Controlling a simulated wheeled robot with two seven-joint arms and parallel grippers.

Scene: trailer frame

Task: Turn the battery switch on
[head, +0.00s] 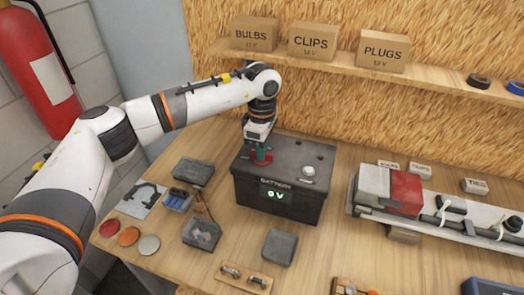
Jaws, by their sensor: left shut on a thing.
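The black battery box (277,200) stands on the wooden bench in the middle of the head view. Its front display reads 0 V. A switch with a green part and a red base (262,158) sits on the left of its top. My left gripper (261,148) comes down from above and is shut on the green part of the switch; the fingers partly hide it. A round white knob or terminal (309,171) is on the right of the box top. My right gripper is not in view.
Grey boxes (194,171) and small parts lie left of the battery. A rail with a red and white block (390,188) lies to the right. A shelf (340,64) with cartons runs behind. The bench is bare just right of the battery.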

